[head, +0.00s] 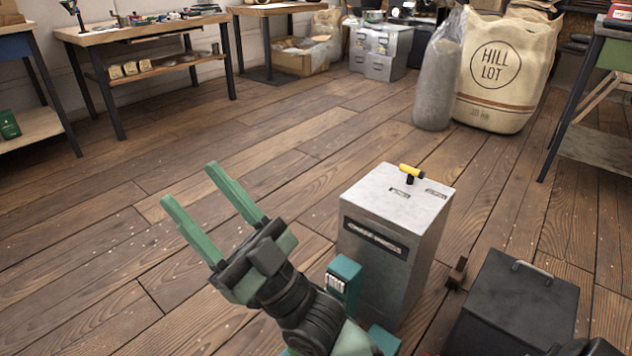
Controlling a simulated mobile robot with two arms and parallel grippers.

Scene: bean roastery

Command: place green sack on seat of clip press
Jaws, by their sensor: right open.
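My right gripper (189,184) is in the lower middle of the head view. Its two green fingers are spread wide with nothing between them, over bare floor. A small dark green pack (9,125), perhaps the green sack, stands on a low wooden shelf at the far left edge, well away from the gripper. It is partly cut off by the picture edge. I cannot make out a clip press or its seat for certain. My left gripper is not in view.
A grey metal box (385,240) with a yellow-handled top stands right of my right gripper. A black lidded bin (515,305) is at lower right. A workbench (150,32) stands at back left. A big HILL LOT sack (500,70) stands at back right. The middle floor is clear.

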